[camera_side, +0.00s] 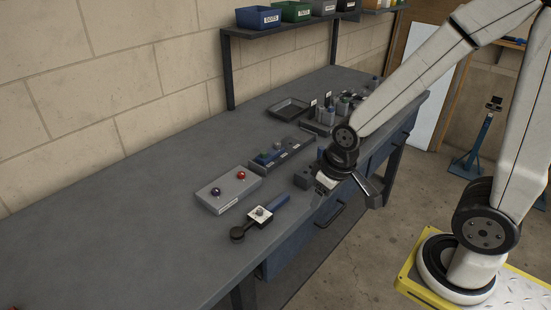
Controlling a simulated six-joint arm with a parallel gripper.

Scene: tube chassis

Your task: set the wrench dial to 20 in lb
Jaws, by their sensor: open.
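The wrench lies on the grey bench, with a round black head (237,233) at its left end and a blue handle (281,201) at its right. A white square dial plate (260,217) with a small knob on top sits at its middle. The dial's numbers and setting are too small to read. My gripper (350,187) is open, above the front edge of the bench, right of the wrench and apart from it. No object shows held between its fingers.
A grey box (240,193) with a red and a dark blue knob stands just behind the wrench. The left bench top is clear.

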